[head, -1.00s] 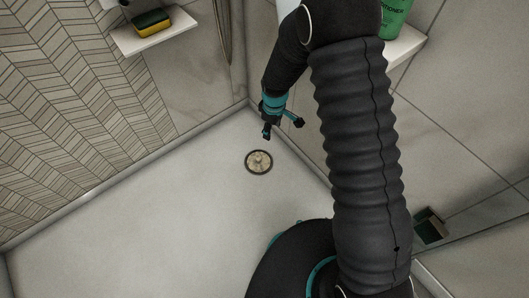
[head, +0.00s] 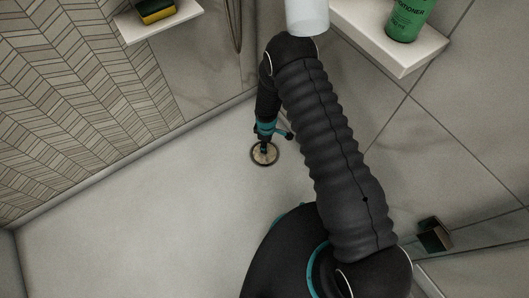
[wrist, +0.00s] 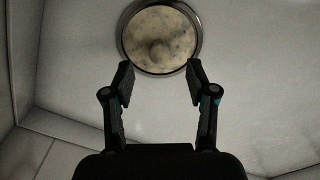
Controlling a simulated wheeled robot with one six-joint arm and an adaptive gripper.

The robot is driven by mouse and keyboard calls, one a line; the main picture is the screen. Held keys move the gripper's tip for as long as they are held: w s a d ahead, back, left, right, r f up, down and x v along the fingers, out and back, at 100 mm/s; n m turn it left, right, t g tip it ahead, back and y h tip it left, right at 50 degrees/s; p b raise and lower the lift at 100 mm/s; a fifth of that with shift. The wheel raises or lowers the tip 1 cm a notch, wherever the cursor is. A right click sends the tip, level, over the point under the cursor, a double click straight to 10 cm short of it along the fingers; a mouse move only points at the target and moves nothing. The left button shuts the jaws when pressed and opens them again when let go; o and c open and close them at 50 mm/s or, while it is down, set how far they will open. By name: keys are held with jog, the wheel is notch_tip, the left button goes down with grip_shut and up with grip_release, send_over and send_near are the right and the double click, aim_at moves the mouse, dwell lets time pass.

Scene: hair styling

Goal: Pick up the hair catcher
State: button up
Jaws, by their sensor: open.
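The hair catcher (head: 265,154) is a round, pale, speckled disc with a dark rim on the light shower floor, near the corner. In the wrist view the hair catcher (wrist: 158,38) lies at the top centre, with a low knob in its middle. My gripper (wrist: 158,75) is open and empty, its two fingers spread just below the disc's lower rim in the picture. In the head view my gripper (head: 266,146) is over the hair catcher and hides part of it. I cannot tell the height between fingertips and disc.
A shelf (head: 399,60) with a green conditioner bottle (head: 410,17) and a white container (head: 307,17) is on the right wall. A small shelf (head: 172,23) holds a yellow and dark sponge (head: 156,10) at upper left. The floor (head: 130,220) to the left is clear.

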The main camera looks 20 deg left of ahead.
aim_at(260, 158)
jog(key=shift+a+f, duration=0.2)
jog(key=shift+f, duration=3.1)
jog(key=c, duration=1.1)
